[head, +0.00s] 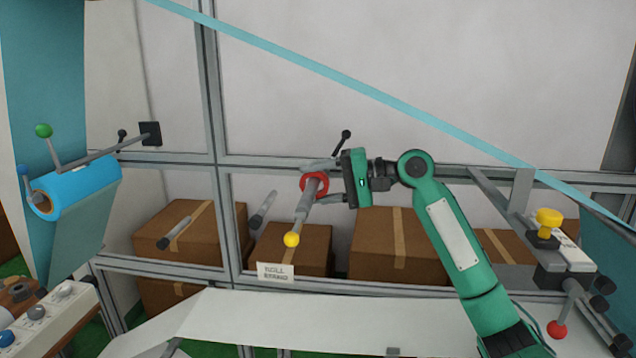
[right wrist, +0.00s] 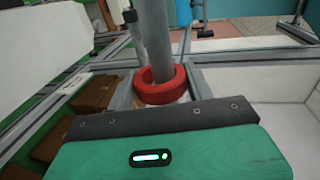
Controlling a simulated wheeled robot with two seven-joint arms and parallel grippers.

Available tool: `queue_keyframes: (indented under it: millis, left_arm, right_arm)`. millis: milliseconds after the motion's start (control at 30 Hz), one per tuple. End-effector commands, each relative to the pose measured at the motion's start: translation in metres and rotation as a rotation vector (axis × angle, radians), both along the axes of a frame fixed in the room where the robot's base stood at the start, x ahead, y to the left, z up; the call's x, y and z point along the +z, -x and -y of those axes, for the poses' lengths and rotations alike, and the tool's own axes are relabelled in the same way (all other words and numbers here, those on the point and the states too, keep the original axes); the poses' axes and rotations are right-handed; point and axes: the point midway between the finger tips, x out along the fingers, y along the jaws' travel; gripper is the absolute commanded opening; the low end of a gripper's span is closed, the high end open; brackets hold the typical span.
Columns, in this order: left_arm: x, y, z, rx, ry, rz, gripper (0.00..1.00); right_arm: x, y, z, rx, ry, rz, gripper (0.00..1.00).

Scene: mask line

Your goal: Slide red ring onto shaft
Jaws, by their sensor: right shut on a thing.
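The red ring (head: 324,187) is at the upper part of the grey shaft (head: 303,209), which slants down to a yellow ball (head: 291,239). In the right wrist view the red ring (right wrist: 147,95) appears to be around a grey shaft (right wrist: 157,45); exact seating cannot be told. My right gripper (head: 318,181) reaches in from the right and is shut on the ring, one finger on each side. Its fingers (right wrist: 160,88) also flank the ring in the right wrist view. My left gripper is not in view.
A blue roll (head: 82,187) on a bar with a green ball (head: 43,130) is at the left. Cardboard boxes (head: 385,240) stand behind the frame rail. A "ROLL STAND" label (head: 275,271) sits below the shaft. A yellow knob (head: 548,218) is at the right.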

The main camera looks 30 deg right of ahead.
Motion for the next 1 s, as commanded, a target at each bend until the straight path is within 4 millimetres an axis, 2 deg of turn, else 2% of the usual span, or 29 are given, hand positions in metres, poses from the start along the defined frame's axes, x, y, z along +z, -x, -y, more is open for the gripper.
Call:
queue_keyframes:
  millis: [167,200,300,733,1000]
  left_arm:
    - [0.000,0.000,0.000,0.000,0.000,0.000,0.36]
    - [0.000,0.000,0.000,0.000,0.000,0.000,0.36]
    - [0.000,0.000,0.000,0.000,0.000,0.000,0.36]
    - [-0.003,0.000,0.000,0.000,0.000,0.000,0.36]
    - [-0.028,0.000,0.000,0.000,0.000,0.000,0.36]
  right_arm:
    - [0.000,0.000,0.000,0.000,0.000,0.000,0.30]
    - [0.000,0.000,0.000,0.000,0.000,0.000,0.60]
    - [0.000,0.000,0.000,0.000,0.000,0.000,0.78]
    - [0.006,0.000,0.000,0.000,0.001,0.002,0.78]
    - [0.001,0.039,-0.029,0.002,0.003,0.005,0.78]
